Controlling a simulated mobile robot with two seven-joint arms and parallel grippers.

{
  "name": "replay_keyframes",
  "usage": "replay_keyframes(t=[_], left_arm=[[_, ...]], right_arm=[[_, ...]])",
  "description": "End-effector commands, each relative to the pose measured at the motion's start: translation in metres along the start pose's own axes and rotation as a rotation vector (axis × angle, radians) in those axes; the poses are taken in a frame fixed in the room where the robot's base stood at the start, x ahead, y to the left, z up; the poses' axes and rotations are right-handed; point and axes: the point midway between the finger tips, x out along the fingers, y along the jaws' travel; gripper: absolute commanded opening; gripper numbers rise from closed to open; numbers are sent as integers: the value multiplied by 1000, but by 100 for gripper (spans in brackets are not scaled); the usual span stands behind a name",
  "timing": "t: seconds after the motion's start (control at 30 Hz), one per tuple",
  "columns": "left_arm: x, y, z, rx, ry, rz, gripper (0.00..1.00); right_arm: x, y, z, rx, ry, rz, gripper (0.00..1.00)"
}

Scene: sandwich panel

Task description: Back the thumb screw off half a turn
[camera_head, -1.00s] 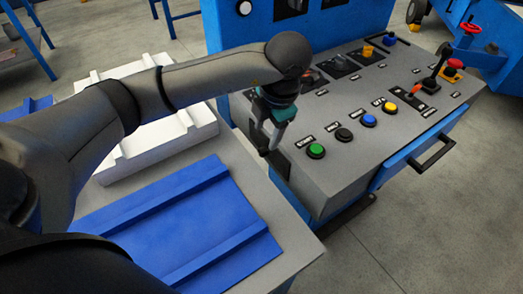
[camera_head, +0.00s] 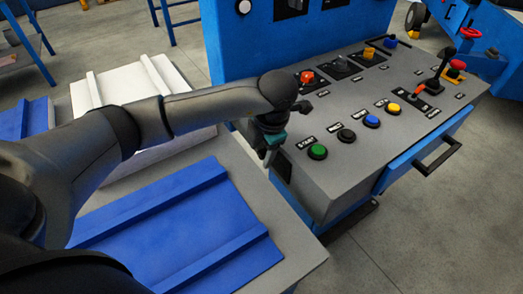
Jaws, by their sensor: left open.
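My left gripper (camera_head: 268,156) points down at the near left edge of the grey control panel (camera_head: 320,175), beside its left side face. Its jaws are open, with nothing seen between them. I cannot make out the thumb screw for certain; it may be hidden behind the gripper or wrist. My right gripper is not in view.
Green (camera_head: 317,151), black (camera_head: 346,135), blue (camera_head: 371,121) and yellow (camera_head: 393,108) buttons line the panel's front. A lever (camera_head: 440,66) and a red mushroom button (camera_head: 457,65) stand at right.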

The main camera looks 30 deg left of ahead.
Motion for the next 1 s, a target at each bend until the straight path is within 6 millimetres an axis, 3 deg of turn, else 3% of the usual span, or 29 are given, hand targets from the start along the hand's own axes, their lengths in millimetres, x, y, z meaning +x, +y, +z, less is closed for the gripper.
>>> replay_keyframes(t=[0.17, 0.7, 1.0], left_arm=[[0, 0, 0, 0, 0, 0, 61], [0, 0, 0, 0, 0, 0, 0], [0, 0, 0, 0, 0, -1, 0]], right_arm=[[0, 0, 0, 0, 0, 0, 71], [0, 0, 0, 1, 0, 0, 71], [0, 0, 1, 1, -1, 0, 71]])
